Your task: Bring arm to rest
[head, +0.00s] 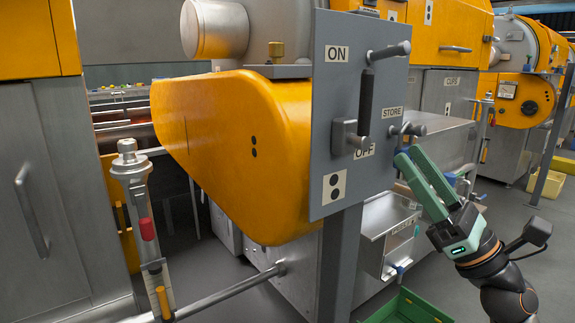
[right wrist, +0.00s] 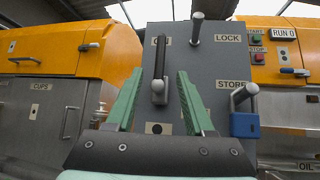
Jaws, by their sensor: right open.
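My right gripper (head: 408,157) is at the right edge of the grey switch panel (head: 330,95) in the head view, its green fingers pointing up and left. In the right wrist view its fingers (right wrist: 157,75) are apart with nothing between them. A grey panel with a black-handled lever (right wrist: 160,58) stands beyond the fingers. The lever handle points up, and I see no contact with it. A blue padlock (right wrist: 244,125) hangs at the peg by the STORE label. In the head view a black lever handle (head: 366,97) also stands upright. My left gripper is out of view.
A rounded orange machine housing (head: 215,140) stands left of the panel. A grey post (head: 340,265) supports the panel. A green crate (head: 408,308) lies low at the bottom. Grey floor (head: 510,230) is open at the right, with a yellow bin (head: 547,183) farther back.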

